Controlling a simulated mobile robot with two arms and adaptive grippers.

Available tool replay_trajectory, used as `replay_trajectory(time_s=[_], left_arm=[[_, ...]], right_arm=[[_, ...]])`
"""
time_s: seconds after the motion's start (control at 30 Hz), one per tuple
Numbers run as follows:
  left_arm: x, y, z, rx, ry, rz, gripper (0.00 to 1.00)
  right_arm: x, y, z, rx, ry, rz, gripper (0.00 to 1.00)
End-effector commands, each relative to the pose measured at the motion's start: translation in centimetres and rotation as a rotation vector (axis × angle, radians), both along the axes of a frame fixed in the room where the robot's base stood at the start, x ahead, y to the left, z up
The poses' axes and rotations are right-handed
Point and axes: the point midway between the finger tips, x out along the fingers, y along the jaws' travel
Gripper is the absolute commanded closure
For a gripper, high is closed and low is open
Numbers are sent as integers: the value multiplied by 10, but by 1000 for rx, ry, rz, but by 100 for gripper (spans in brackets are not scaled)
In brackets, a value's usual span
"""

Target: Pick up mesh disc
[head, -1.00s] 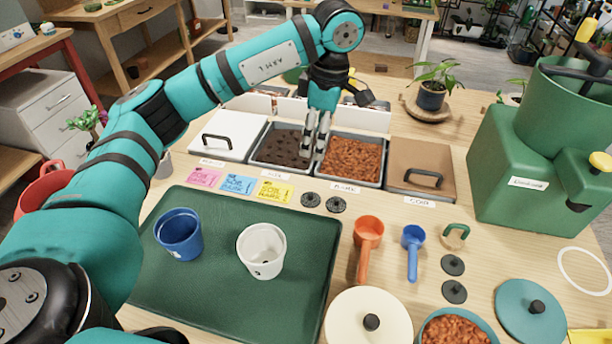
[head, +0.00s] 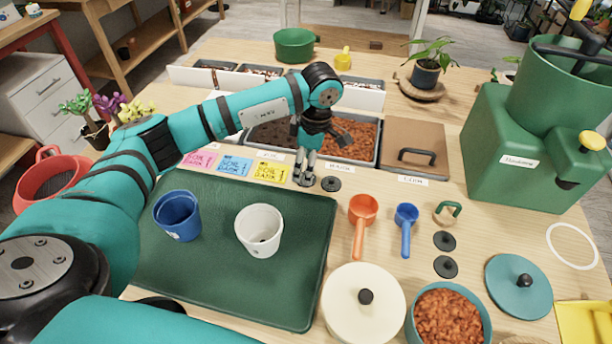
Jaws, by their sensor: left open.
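My left gripper (head: 304,180) points down just in front of the bins, right over a small dark mesh disc that it largely hides. Its fingers are open, and I cannot tell whether they touch the disc. A second mesh disc (head: 331,184) lies flat on the table just to the right of the fingers. Two more dark discs, one (head: 445,240) behind the other (head: 445,266), lie farther right beyond the scoops. My right gripper is not in view.
A green tray (head: 200,285) holds a blue pot (head: 177,215) and a white pot (head: 259,230). An orange scoop (head: 362,210) and a blue scoop (head: 406,215) lie to the right. Bins (head: 376,165) stand behind.

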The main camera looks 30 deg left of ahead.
Motion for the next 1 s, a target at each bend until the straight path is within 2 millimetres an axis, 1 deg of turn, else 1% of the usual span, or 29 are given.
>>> replay_trajectory(time_s=[0.03,0.1,0.2,0.3,0.47,0.57,0.93,1.0], left_arm=[[0,-2,-7,0,4,0,39],[0,0,-18,0,4,2,39],[1,1,-27,1,1,2,39],[1,1,-31,0,0,1,39],[1,1,-31,0,-1,1,39],[1,1,-31,0,0,1,51],[1,1,-31,0,0,1,99],[1,1,-31,0,0,1,100]], right_arm=[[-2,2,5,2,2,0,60],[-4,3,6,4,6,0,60],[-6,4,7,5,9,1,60],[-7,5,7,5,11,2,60],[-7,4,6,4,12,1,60],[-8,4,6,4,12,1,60],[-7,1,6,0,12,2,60],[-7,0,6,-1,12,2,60]])
